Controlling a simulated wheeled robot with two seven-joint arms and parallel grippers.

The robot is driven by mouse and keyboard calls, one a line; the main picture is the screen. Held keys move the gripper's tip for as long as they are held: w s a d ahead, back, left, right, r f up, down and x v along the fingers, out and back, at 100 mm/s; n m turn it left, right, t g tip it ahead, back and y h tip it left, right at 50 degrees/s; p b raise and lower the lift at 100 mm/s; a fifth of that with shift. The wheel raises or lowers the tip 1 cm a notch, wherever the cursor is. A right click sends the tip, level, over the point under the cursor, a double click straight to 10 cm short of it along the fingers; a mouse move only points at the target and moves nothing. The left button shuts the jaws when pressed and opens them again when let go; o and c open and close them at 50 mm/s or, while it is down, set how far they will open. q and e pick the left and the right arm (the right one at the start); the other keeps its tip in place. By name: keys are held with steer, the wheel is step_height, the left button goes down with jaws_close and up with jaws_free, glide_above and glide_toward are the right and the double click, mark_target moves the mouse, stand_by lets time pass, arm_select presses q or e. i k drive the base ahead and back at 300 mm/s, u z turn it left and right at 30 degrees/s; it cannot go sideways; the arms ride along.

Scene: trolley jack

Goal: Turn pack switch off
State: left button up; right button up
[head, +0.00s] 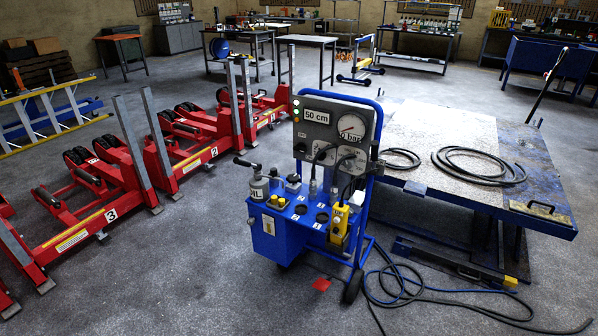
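The pack is a blue wheeled trolley (268,228) in the middle of the head view. Its upright grey panel (340,117) carries a "50 cm" plate and a round gauge (351,127) above a partly hidden "bar" plate. At the panel's left edge are small round coloured spots, one a bright green lamp (296,112). A small dark fitting (299,147) sits below them; I cannot tell whether it is the switch, or its position. Neither of my grippers shows.
Red wheeled jacks (90,215) with numbers stand at the left. A low blue-edged table (545,220) with coiled black hoses (478,165) is at the right. Cables (400,290) lie on the floor at the pack's right. The floor in front of the pack is mostly clear.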

mark_target(301, 147)
steer(key=u, duration=1.2)
steer(key=i, duration=1.5)
steer(key=z, duration=0.3)
